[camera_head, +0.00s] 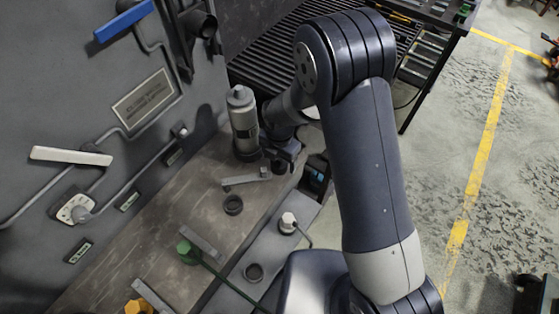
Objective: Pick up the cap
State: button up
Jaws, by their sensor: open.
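A small dark round piece (233,204), which looks like a cap or ring, lies flat on the worn grey bench top (190,218). A similar dark ring (254,272) lies on the lower ledge. I cannot tell for certain which one is the cap. A grey bottle (243,122) with a rounded top stands upright at the back of the bench. My gripper (279,163) is open beside the bottle, on its right and low over the bench's right edge. It is up and right of the nearer dark ring and apart from it. My arm partly hides the gripper.
A grey bracket (246,180) lies between bottle and dark ring. Another grey bar (201,243) lies by a green knob (185,247) with a cord. A white knob (288,222) and orange piece (138,306) sit nearby. A wall panel with levers borders the left; open floor lies right.

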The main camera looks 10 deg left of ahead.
jog(key=shift+f, duration=0.55)
jog(key=shift+c, duration=0.2)
jog(key=c, duration=1)
jog(key=shift+r, duration=0.1)
